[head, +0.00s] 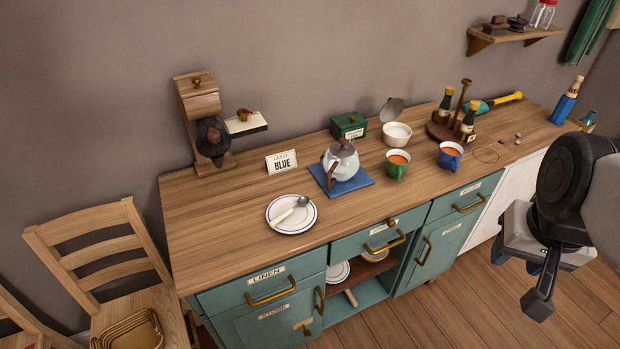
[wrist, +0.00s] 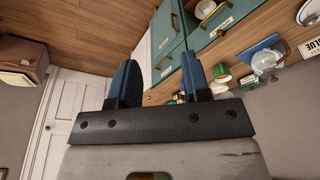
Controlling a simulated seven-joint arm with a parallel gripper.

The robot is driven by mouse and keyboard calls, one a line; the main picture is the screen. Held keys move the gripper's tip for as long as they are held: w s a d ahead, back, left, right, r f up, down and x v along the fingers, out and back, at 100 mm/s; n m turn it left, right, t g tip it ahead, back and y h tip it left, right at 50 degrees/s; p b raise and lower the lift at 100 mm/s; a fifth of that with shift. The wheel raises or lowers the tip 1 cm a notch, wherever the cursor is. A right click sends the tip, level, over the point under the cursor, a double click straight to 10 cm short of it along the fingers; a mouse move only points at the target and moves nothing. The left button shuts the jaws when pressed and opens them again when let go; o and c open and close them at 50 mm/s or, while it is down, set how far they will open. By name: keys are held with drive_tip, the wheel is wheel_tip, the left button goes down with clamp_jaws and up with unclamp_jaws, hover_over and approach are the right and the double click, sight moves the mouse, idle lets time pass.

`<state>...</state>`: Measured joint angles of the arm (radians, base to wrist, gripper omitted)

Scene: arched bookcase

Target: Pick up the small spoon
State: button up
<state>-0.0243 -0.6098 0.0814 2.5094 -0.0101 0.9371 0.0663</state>
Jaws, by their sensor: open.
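A small spoon (head: 295,208) lies across a white plate with a blue rim (head: 274,222), on the wooden counter's front left part. Its bowl end points to the upper right. My gripper (head: 540,285) is in front of the counter at the right of the head view, well away from the spoon. In the wrist view, the two blue-padded fingers (wrist: 155,85) are spread apart with nothing between them. I cannot make out the spoon in the wrist view.
A teapot (head: 341,160) stands on a blue mat right of the plate. A green cup (head: 396,164) and a blue cup (head: 449,156) stand farther right. A "BLUE" sign (head: 282,162) stands behind the plate. The counter (head: 215,222) left of the plate is clear.

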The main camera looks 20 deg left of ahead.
drive_tip(key=w+a+f+m, duration=0.1)
drive_tip(key=w+a, duration=0.7)
drive_tip(key=a, duration=0.1)
drive_tip(key=m+g, duration=0.3)
hover_over(285, 213)
wheel_tip(285, 213, down, 13)
drive_tip(key=shift+f, duration=1.3)
drive_tip(key=shift+f, duration=2.6)
